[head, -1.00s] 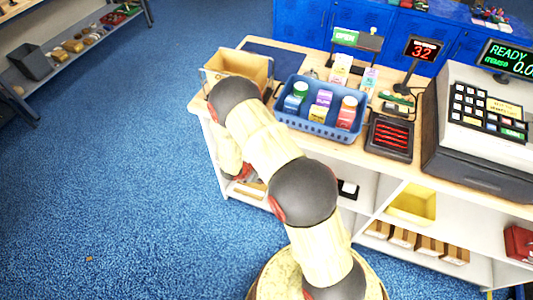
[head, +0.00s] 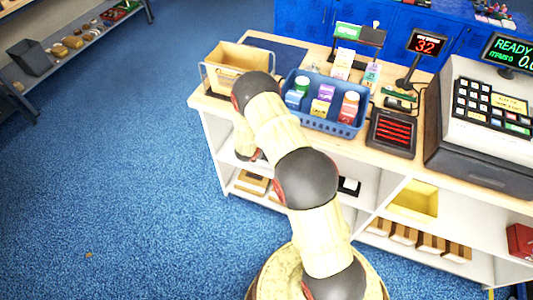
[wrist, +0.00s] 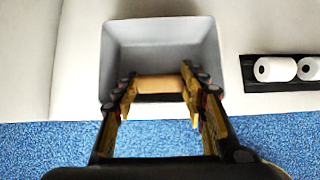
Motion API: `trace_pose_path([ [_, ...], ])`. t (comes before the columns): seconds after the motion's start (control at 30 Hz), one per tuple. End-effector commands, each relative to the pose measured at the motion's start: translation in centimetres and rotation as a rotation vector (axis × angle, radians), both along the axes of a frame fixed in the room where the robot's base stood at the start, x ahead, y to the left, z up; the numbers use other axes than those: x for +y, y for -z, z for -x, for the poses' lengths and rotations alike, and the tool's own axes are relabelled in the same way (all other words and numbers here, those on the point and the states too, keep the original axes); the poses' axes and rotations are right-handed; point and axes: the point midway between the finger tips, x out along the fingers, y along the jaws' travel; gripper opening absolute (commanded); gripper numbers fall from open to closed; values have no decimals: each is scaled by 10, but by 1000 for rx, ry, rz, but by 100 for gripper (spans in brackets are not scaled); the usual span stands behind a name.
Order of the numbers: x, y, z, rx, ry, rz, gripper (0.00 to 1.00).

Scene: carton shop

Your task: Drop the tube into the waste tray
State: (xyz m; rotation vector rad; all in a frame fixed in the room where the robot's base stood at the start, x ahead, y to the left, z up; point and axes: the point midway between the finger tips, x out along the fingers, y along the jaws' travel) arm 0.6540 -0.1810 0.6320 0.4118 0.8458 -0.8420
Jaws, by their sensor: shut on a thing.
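The tube (wrist: 159,83) is a short brown cardboard roll, seen in the wrist view. My gripper (wrist: 160,93) is shut on it, with a finger at each end of the roll. Behind the tube is a grey open-topped tray (wrist: 125,32), which looks like the waste tray. The tube appears in front of the tray's lower part. I cannot tell how far above or inside it the tube is. In the head view my arm hides the gripper, the tube and the grey tray.
A black holder (wrist: 290,80) with white paper rolls sits right of the grey tray. On the counter above are a blue basket (head: 310,120) of goods, a tan box (head: 228,72) and a cash register (head: 485,145). A yellow bin (head: 413,200) stands on the shelf.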

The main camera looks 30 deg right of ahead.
Motion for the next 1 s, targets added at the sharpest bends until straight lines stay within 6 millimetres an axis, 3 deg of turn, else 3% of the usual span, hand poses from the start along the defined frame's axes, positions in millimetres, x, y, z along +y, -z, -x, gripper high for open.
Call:
trace_pose_path([
  [0.1,-24,1,-18,-2,5,-1,30],
  [0.23,-42,3,-31,0,2,0,30],
  [0.3,-38,16,-29,3,0,0,30],
  [0.57,-38,33,-29,2,-1,0,30],
  [0.8,-38,68,-29,1,-1,0,30],
  [1.0,-38,69,-30,-2,0,0,30],
])
